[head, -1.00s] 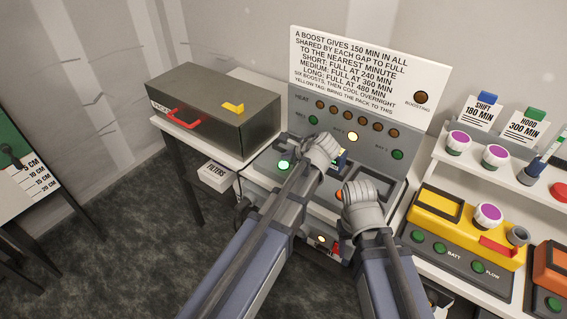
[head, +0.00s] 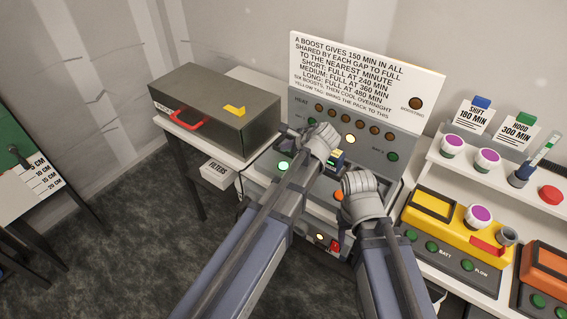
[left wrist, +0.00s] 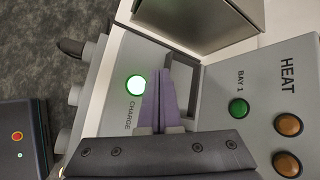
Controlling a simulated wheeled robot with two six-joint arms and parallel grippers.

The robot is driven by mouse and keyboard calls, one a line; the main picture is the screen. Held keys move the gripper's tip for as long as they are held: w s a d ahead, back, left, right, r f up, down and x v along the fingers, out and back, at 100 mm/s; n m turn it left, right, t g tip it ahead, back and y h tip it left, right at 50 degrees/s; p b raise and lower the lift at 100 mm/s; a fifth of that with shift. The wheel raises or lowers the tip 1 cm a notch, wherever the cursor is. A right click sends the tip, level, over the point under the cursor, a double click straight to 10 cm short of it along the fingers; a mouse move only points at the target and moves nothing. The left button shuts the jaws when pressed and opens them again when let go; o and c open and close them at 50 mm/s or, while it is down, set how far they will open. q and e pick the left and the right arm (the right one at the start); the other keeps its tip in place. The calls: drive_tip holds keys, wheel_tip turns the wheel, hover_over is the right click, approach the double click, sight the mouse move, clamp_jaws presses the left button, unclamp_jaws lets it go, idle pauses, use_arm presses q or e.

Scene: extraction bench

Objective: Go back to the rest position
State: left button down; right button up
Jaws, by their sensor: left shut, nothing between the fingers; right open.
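My left gripper (left wrist: 165,100) shows in the left wrist view with its purple fingers together and nothing between them. It is over the grey charger, beside the lit green CHARGE button (left wrist: 137,86); I cannot tell the height of the gap. In the head view the left wrist (head: 318,140) hides most of its fingers. My right gripper (head: 360,185) is to the right and nearer, over the charger's front; its fingers are hidden behind its wrist. The charger panel (head: 372,112) stands behind both grippers. A blue and yellow item (head: 336,159) shows partly between the wrists.
A grey box (head: 215,110) with a red handle stands left of the charger. A yellow pack (head: 455,235) sits on the right bench. A shelf (head: 500,178) above it holds purple-topped jars and signs. A FILTERS box (head: 217,173) juts out at left.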

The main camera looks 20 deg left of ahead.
idle(0.5)
use_arm(q)
drive_tip(key=s+d+f+n+g+h, duration=0.2)
drive_tip(key=s+d+n, duration=0.2)
drive_tip(key=s, duration=0.4)
drive_tip(key=s+d+f+n+g+h, duration=0.2)
drive_tip(key=s+d+n, duration=0.2)
drive_tip(key=s, duration=0.3)
drive_tip(key=s+d+f+n+g+h, duration=0.1)
drive_tip(key=s+d+n, duration=0.3)
drive_tip(key=s, duration=0.4)
drive_tip(key=shift+s+f+n+g+h, duration=0.4)
drive_tip(key=shift+f+h, duration=0.1)
drive_tip(key=shift+f, duration=0.3)
drive_tip(key=shift+d, duration=0.1)
